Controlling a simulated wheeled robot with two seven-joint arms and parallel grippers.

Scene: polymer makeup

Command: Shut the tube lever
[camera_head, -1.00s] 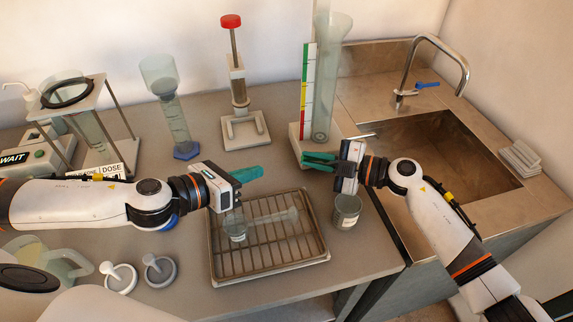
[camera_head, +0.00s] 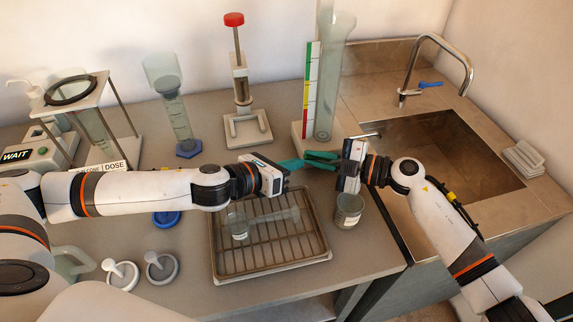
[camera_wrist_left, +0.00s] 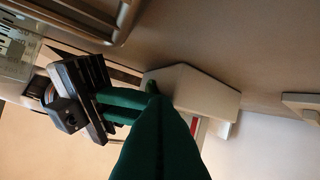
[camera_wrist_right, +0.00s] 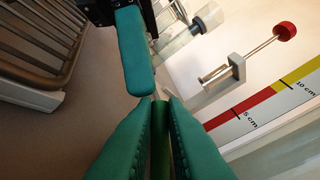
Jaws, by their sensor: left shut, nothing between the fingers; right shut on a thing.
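A tall clear tube (camera_head: 340,75) stands upright on a pale base (camera_head: 300,145) beside a green, yellow and red scale. My right gripper (camera_head: 306,158) is at the front of this base, shut on a narrow dark green piece (camera_wrist_right: 161,140), which looks like the tube lever. The fingers hide most of it. My left gripper (camera_head: 302,164) is shut and empty, its teal fingertips close to the right gripper's fingers. Whether they touch I cannot tell. The left finger (camera_wrist_right: 135,55) also shows beside the right fingertips in the right wrist view.
A wire rack tray (camera_head: 268,280) holding a clear vessel lies below the grippers, with a metal can (camera_head: 348,211) at its right. A red-topped stand (camera_head: 241,90) is behind the left gripper. The sink (camera_head: 440,160) is at right.

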